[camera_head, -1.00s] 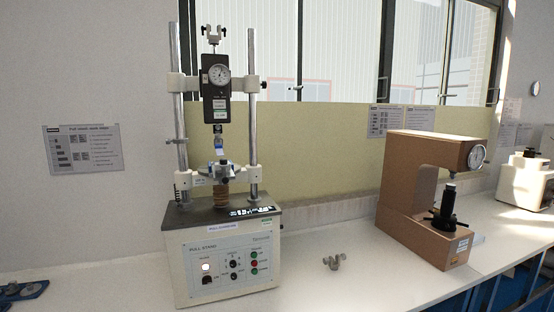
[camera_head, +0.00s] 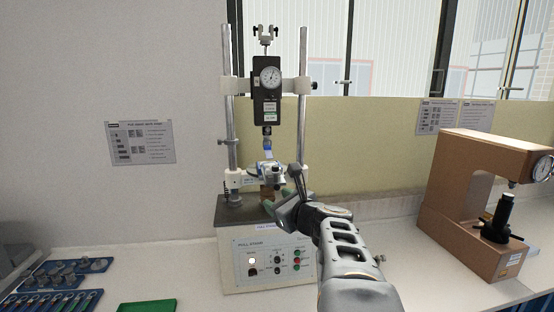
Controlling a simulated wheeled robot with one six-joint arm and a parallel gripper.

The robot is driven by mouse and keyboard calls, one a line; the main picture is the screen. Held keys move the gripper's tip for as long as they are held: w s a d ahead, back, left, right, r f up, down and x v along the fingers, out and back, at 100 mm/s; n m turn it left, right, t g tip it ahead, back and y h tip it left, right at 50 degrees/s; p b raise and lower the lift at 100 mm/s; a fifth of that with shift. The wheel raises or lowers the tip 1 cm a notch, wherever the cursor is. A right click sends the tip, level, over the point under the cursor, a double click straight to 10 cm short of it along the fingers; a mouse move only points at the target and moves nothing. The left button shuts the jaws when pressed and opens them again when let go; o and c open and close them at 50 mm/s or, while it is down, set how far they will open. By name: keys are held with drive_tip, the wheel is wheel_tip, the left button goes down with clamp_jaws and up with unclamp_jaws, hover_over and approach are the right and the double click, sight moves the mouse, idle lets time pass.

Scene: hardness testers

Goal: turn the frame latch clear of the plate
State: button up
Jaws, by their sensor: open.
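The pull stand (camera_head: 250,245) stands on the bench with two upright posts and a dial gauge (camera_head: 270,77) between them. A plate-like crosspiece with a metal clamp (camera_head: 266,170) sits low between the posts. The frame latch is too small to tell for certain; a small part (camera_head: 229,142) sticks out at the left post. My gripper (camera_head: 282,193) is at the stand's right front, close to the clamp and the right post. It is open, with nothing seen between its fingers. It hides part of the lower clamp; I cannot tell whether it touches it.
A brown hardness tester (camera_head: 450,205) stands at the right. Blue trays (camera_head: 48,300) with tools and metal parts and a green tray (camera_head: 147,306) lie at the lower left. The bench between the trays and the stand is clear.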

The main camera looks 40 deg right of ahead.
sight(277, 167)
drive_tip(key=d+r+m+t+h+p, duration=0.1)
drive_tip(key=d+r+m+h, duration=0.25)
drive_tip(key=d+m, duration=0.2)
drive_tip(key=shift+n+y, duration=0.25)
drive_tip(key=shift+y, duration=0.1)
drive_tip(key=w+p, duration=0.1)
drive_tip(key=w, duration=0.3)
drive_tip(key=w+d+p, duration=0.1)
drive_tip(key=w, duration=0.3)
drive_tip(key=w+d+p, duration=0.1)
drive_tip(key=w, duration=0.3)
drive_tip(key=shift+w+d+r, duration=0.15)
drive_tip(key=shift+d+r, duration=0.05)
drive_tip(key=shift+c, duration=0.4)
drive_tip(key=c, duration=0.8)
